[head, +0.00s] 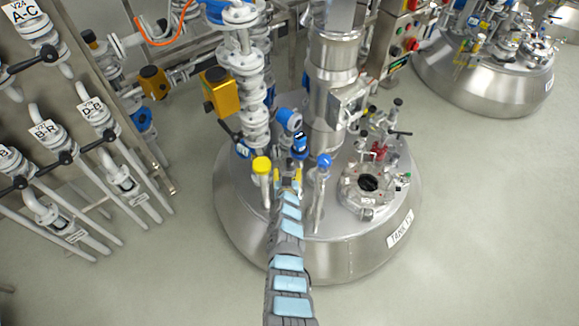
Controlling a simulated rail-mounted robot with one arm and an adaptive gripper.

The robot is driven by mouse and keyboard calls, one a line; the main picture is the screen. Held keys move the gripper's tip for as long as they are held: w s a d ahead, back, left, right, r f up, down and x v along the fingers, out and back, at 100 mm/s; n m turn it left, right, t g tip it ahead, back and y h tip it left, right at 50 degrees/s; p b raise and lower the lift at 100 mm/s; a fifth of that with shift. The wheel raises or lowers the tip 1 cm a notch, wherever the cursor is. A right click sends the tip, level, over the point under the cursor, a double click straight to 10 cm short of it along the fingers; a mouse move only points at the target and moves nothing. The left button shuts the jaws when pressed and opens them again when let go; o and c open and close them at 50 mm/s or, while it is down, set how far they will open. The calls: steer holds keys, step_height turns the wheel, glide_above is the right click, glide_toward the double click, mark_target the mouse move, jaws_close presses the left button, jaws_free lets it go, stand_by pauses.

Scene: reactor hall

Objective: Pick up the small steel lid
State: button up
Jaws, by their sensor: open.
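My arm reaches up from the bottom of the head view over the steel tank (350,258). My gripper (289,168) is small in the picture, above the tank top among the pipes and valves; its jaws are open. I see nothing held in it. On the right of the tank top is a round steel port (352,199) with a dark centre and clamps around its rim. It stands to the right of my gripper and apart from it. I cannot make out a separate small steel lid for certain.
A yellow-capped valve (262,166) and a blue-capped valve (323,161) stand close on either side of my gripper. A thick steel column (333,75) rises behind. A pipe rack (75,150) is at left, a second tank (480,85) at upper right. Floor at right is clear.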

mark_target(289, 165)
steer(key=shift+b+x, duration=1.05)
steer(key=shift+x, duration=0.35)
steer(key=w+f+b, duration=0.1)
steer(key=b, duration=0.1)
steer(key=w+f+b, duration=0.1)
steer(key=b, duration=0.1)
steer(key=shift+w+d, duration=0.2)
steer(key=shift+d, duration=0.15)
steer(key=shift+b+x, duration=1)
steer(key=shift+b, duration=0.2)
steer(key=shift+w+r, duration=0.2)
steer(key=shift+r, duration=0.1)
jaws_close()
